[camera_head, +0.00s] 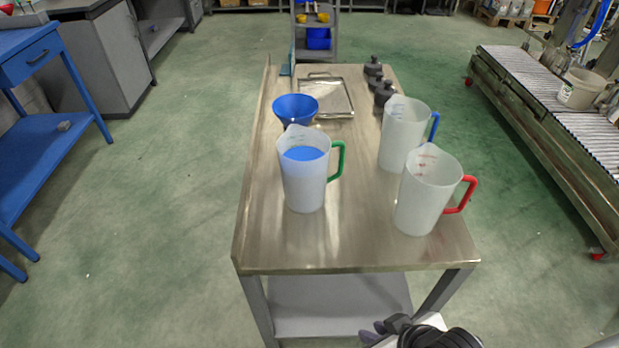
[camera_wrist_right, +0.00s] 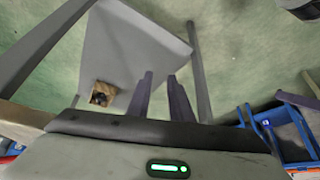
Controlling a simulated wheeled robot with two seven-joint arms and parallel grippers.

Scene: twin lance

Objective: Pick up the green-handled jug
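The green-handled jug (camera_head: 304,185) stands upright on the steel table (camera_head: 345,247), left of the other jugs. It is translucent white, with blue contents showing near its top and its green handle (camera_head: 338,160) facing right. My right gripper (camera_head: 373,332) is low in front of the table's near edge, well apart from the jug. In the right wrist view its two dark fingers (camera_wrist_right: 160,90) are spread with nothing between them. My left gripper is in neither view.
A red-handled jug (camera_head: 425,200) and a blue-handled jug (camera_head: 402,140) stand to the right. A blue funnel (camera_head: 295,108) is just behind the green-handled jug. A metal tray (camera_head: 325,97) and dark weights (camera_head: 383,94) lie farther back. The table's near left is clear.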

